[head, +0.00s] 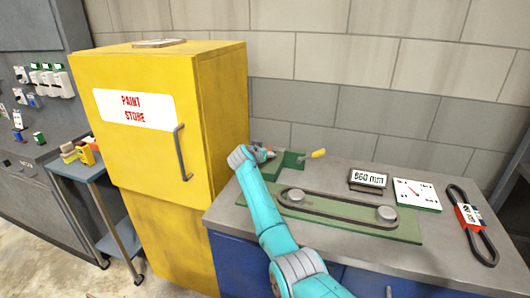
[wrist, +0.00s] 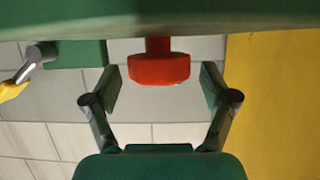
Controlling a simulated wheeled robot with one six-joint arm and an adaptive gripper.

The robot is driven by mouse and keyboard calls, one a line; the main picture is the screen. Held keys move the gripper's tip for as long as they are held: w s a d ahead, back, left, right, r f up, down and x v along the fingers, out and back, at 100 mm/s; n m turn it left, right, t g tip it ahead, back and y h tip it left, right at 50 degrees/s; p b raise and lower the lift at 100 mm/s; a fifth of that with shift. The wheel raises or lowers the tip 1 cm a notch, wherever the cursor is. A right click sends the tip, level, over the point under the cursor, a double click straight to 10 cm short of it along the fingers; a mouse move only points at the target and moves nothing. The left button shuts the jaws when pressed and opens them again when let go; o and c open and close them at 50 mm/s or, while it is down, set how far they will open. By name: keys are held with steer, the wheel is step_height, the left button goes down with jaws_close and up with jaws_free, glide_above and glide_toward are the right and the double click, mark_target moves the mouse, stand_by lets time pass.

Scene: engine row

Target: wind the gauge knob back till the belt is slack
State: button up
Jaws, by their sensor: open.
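A red knob (wrist: 158,70) hangs on a short red stem below a green body in the wrist view. My gripper (wrist: 160,88) is open, with one finger on each side of the knob and a visible gap at both sides. In the head view my gripper (head: 264,152) is at the green fixture (head: 290,161) at the back of the bench, where it mostly hides the knob. The black belt (head: 335,208) loops around two grey pulleys on a green plate (head: 405,232); its strands look nearly straight. A white dial gauge (head: 416,194) with a red needle lies to the right.
A yellow-tipped lever (head: 318,153) sticks out of the fixture, also at the left of the wrist view (wrist: 12,90). An "860 mm" display (head: 368,180) and a packaged spare belt (head: 471,220) are on the bench. The yellow paint store cabinet (head: 150,160) stands close on the left.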

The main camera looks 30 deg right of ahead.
steer(key=shift+w+d+f, duration=0.25)
steer(key=shift+w+d, duration=0.05)
steer(key=shift+d, duration=0.15)
steer(key=c, duration=1.2)
steer(key=shift+d+n+t+y, duration=0.1)
steer(key=shift+n+t+y, duration=1.2)
steer(key=shift+n, duration=0.3)
steer(key=shift+n+t+y, duration=0.8)
steer(key=shift+n+y, duration=0.7)
steer(key=shift+y, duration=0.1)
steer(key=shift+r, duration=0.1)
